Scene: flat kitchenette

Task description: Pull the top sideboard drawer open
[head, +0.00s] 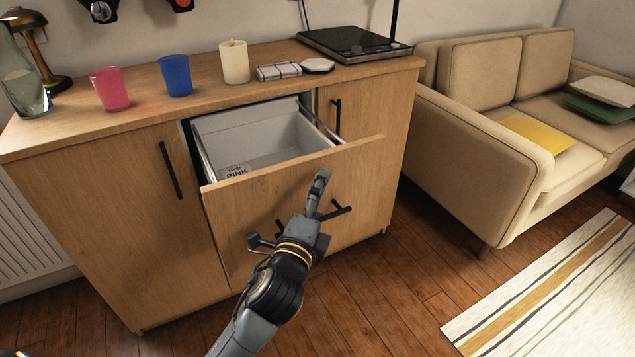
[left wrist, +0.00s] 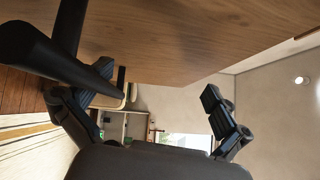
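The top sideboard drawer (head: 300,167) stands well open in the head view, and its pale interior shows. Its black bar handle (head: 342,211) is on the front, partly hidden behind my left gripper (head: 290,215). In the left wrist view the handle (left wrist: 60,62) is a large dark bar at the left, close to one finger. The fingers of my left gripper (left wrist: 155,96) are spread wide, with nothing held between them. I cannot tell whether that finger touches the handle. My right gripper is not in view.
On the sideboard top (head: 140,118) stand a pink cup (head: 110,89), a blue cup (head: 175,76), a candle (head: 234,62) and a glass vase (head: 22,80). A beige sofa (head: 470,150) is at the right. Wooden floor (head: 400,290) is clear before the sideboard.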

